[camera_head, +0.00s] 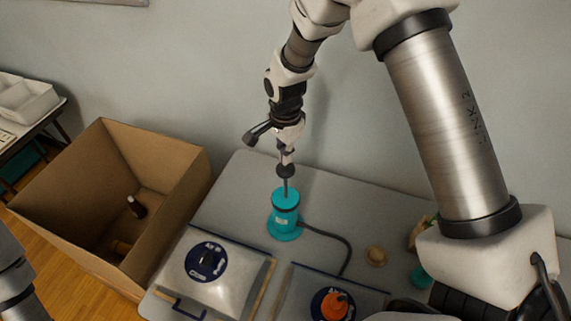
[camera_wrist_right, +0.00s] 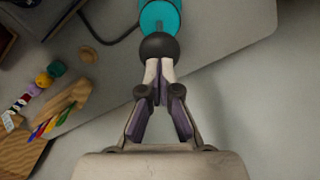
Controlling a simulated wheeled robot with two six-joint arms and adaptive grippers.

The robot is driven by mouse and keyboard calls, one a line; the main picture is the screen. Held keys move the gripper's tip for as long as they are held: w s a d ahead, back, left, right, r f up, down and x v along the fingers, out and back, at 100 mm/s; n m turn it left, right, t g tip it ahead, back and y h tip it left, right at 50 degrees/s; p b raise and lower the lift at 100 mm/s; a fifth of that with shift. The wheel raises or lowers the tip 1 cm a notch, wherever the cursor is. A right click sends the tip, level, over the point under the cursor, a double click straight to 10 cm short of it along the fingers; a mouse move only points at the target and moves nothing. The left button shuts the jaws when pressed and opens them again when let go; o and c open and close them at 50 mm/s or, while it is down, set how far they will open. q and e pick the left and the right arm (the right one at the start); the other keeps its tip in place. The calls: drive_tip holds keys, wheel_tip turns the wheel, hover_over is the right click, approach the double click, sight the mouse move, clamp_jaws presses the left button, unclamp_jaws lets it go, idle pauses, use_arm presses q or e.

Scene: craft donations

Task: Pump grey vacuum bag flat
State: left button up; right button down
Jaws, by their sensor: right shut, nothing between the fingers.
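The teal hand pump (camera_head: 285,215) stands upright on the table, its dark round knob (camera_wrist_right: 158,46) on a short visible rod. My right gripper (camera_head: 286,156) is above the pump, pointing down. In the right wrist view its fingertips (camera_wrist_right: 158,72) are together at the knob, not around it; contact looks likely. A black hose runs from the pump toward a greyish bag (camera_head: 289,290) with an orange cap (camera_head: 335,304) on its dark blue disc. Another pale grey bag (camera_head: 226,292) lies left, with a black valve (camera_head: 206,262). My left gripper is out of view.
A large open cardboard box (camera_head: 172,165) stands left of the table, with small items inside. A small round tan object (camera_head: 376,255) lies right of the hose. Colourful beads (camera_wrist_right: 43,79) and a wooden holder (camera_wrist_right: 72,96) lie farther along the table.

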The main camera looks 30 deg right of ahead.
drive_tip(key=shift+s+f+b, duration=0.1)
drive_tip(key=shift+f+b, duration=2.95)
drive_tip(key=shift+f, duration=2.75)
wheel_tip(320, 180, up, 12)
drive_tip(key=p, duration=0.9)
drive_tip(key=shift+p, duration=0.35)
drive_tip(key=shift+f, duration=0.15)
